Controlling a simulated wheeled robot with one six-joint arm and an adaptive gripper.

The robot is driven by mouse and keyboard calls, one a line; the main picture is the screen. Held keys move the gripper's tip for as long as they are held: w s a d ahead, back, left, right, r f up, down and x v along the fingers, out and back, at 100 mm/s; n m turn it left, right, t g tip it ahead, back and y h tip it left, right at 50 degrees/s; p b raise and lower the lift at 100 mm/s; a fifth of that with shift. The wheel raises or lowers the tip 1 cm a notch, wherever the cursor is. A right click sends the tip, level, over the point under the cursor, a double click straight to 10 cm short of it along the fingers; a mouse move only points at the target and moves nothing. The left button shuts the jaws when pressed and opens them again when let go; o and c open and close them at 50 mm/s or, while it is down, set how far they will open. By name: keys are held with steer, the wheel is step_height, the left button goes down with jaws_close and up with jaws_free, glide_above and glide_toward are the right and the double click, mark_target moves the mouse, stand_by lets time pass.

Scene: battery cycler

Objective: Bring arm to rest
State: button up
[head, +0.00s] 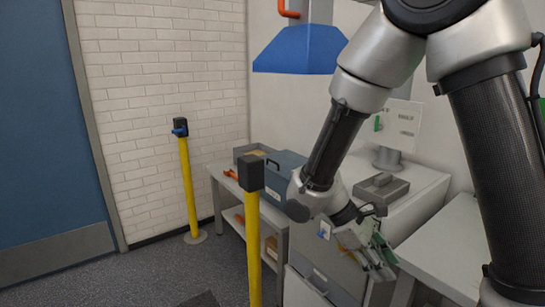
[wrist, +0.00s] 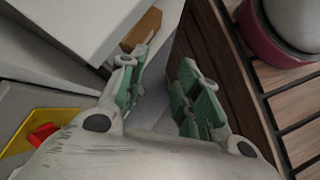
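My arm reaches down from the upper right in the head view and is bent at the elbow. My gripper (head: 376,258) hangs low in front of the pale cabinet (head: 408,205), its green-padded fingers pointing down and to the right. In the wrist view my gripper (wrist: 163,88) shows its two green-padded fingers apart, with a grey gap between them. I see nothing held in it. Part of the cabinet front is hidden behind my arm and gripper.
A yellow post (head: 252,245) stands near in front, another (head: 188,185) by the brick wall. A bench (head: 225,178) holds a blue box (head: 278,172). A grey tray (head: 381,188) lies on the cabinet. A pale table (head: 445,250) is at right. Floor is clear at left.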

steer(key=s+d+r+m+t+y, duration=0.3)
steer(key=d+r+m+y, duration=0.1)
steer(key=r, duration=0.5)
steer(key=s+d+r+m+t+y, duration=0.3)
steer(key=s+d+r+m+t, duration=0.1)
steer(key=d+r+m, duration=0.3)
step_height(320, 180, up, 2)
steer(key=shift+s+d+r+t+y, duration=0.2)
steer(key=shift+d+t+y, duration=0.1)
steer(key=shift+d+y, duration=0.15)
stand_by(0.6)
